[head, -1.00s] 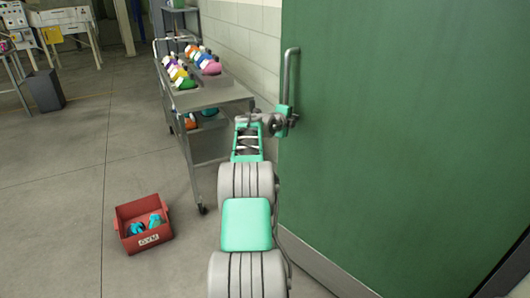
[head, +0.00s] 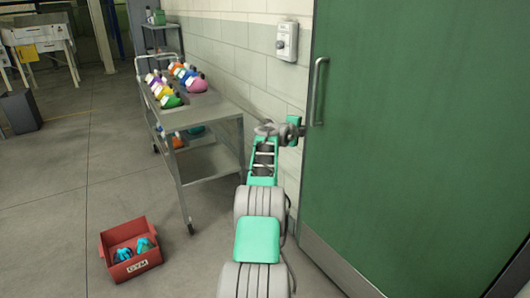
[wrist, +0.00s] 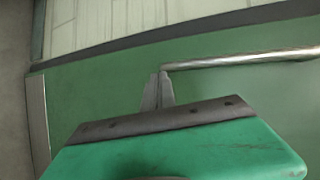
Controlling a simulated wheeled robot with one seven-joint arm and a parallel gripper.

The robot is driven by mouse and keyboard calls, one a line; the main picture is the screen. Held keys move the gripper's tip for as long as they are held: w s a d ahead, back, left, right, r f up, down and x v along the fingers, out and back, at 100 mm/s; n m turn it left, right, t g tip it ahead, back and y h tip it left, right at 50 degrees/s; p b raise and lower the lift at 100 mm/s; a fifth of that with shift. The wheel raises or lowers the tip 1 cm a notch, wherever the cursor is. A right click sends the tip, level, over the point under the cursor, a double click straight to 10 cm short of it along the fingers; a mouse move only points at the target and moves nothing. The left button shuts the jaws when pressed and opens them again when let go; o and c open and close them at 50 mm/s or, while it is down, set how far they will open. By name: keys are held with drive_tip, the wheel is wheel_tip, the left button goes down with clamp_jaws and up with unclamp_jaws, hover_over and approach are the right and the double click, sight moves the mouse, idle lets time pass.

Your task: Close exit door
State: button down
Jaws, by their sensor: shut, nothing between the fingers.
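The green exit door (head: 420,130) fills the right side of the head view, with a grey kick plate along its bottom. Its metal bar handle (head: 316,92) runs upright near the door's left edge. My gripper (head: 301,130) is at that left edge, just below and left of the handle's lower end. In the wrist view, the fingers (wrist: 157,78) are together and empty, with their tips beside the end of the handle (wrist: 240,58). The green door face (wrist: 90,95) lies behind them. Whether the fingers touch the door or handle I cannot tell.
A red bin (head: 130,250) labelled GYM sits on the floor. A grey box (head: 287,41) is on the wall.

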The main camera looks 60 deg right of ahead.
drive_tip(key=w+a+r+n+t+y+p, duration=0.15)
drive_tip(key=w+a+n, duration=0.4)
drive_tip(key=a, duration=0.85)
drive_tip(key=w+a+r+n+t+y+p, duration=0.1)
drive_tip(key=w+a+r+n+t+y, duration=0.2)
drive_tip(key=w+a, duration=0.75)
drive_tip(key=w+a+r+n+t+y+p, duration=0.1)
drive_tip(key=w+a+r+n+y, duration=0.35)
drive_tip(key=a, duration=1.35)
drive_tip(key=s+a+f+n+y+p, duration=0.1)
drive_tip(key=s+a+n+p, duration=0.1)
drive_tip(key=a+n, duration=0.35)
drive_tip(key=s+a+f+n+p, duration=0.1)
drive_tip(key=s+a+n, duration=0.1)
drive_tip(key=a, duration=0.7)
drive_tip(key=s+a+f+n+y+p, duration=0.1)
drive_tip(key=s+a+n+p, duration=0.1)
drive_tip(key=a+n, duration=0.35)
drive_tip(key=s+a+f+n+g+y+p, duration=0.1)
drive_tip(key=s+a+f+n+p, duration=0.1)
drive_tip(key=s+a+n, duration=0.2)
drive_tip(key=s+a+f+n+g+y+p, duration=0.2)
drive_tip(key=s+a+n, duration=0.3)
drive_tip(key=s+a, duration=0.6)
drive_tip(key=a, duration=0.4)
drive_tip(key=shift+s+f+y, duration=0.25)
drive_tip(key=shift+f+y, duration=0.05)
drive_tip(key=shift+f, duration=0.05)
drive_tip(key=shift+a, duration=0.1)
